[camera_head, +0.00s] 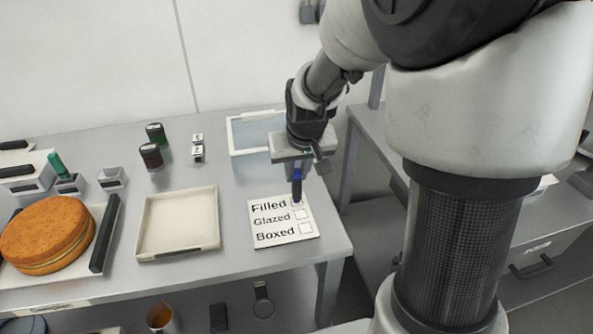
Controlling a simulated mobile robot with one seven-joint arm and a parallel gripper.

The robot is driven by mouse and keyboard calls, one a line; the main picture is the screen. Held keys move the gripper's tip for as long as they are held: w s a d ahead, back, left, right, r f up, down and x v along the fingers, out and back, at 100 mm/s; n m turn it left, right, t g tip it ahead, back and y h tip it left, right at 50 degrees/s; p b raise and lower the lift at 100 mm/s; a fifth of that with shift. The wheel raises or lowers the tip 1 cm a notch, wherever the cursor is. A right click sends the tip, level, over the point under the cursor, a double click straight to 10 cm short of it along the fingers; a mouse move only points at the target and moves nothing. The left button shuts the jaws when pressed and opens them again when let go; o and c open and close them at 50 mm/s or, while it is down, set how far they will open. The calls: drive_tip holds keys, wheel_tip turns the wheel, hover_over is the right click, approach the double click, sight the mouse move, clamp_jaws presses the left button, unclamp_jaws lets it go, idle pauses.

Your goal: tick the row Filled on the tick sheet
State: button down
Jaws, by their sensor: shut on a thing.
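The white tick sheet (272,237) lies flat near the table's right front corner. It has the rows Filled, Glazed and Boxed, each with a square box at its right end. The Glazed box and the Boxed box look empty. My gripper (299,165) is above the sheet's far edge and is shut on a dark pen with a blue part (297,186). The pen points down, upright, with its lower end over the Filled box. It hides part of that box, and I cannot tell whether the tip touches the sheet or whether a mark is there.
An empty cream tray (216,249) stands left of the sheet. A clear-sided bin (236,136) stands behind, close to my gripper. A round cake (45,232), a dark-handled tool (104,236), two jars (151,156) and small containers (111,178) stand further left. The table ends just right of the sheet.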

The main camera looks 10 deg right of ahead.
drive_tip(key=shift+r+p, duration=2.15)
drive_tip(key=shift+r, duration=1.2)
